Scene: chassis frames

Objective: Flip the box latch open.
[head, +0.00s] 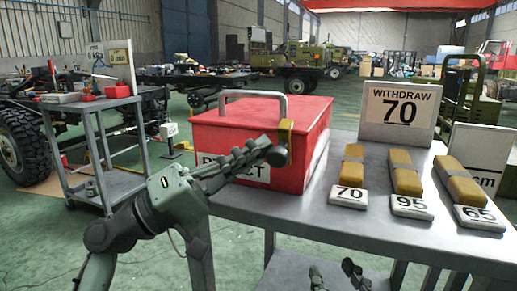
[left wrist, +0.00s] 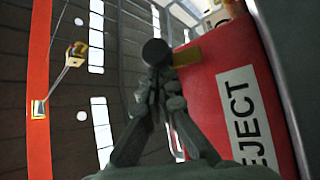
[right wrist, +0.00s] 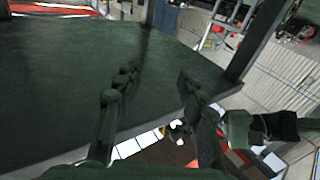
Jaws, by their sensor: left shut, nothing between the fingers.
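The red box (head: 240,128) stands on the grey metal table with its lid down and a white label on its front. Its brass-yellow latch (head: 286,134) is at the front edge near the right corner, and it also shows in the left wrist view (left wrist: 187,56). My left gripper (head: 276,155) is shut and empty, its fingertips at the lower part of the latch. I cannot tell if they touch it. My right gripper (head: 336,274) is low at the table's front, below the tabletop edge, open and empty; its spread fingers show in the right wrist view (right wrist: 148,92).
A grey handle (head: 252,96) arches over the box lid. Several yellow-brown blocks (head: 405,180) with number tags lie on the table (head: 300,213) to the right. A "WITHDRAW 70" sign (head: 400,112) stands behind them. A shelf cart (head: 90,150) stands at the left.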

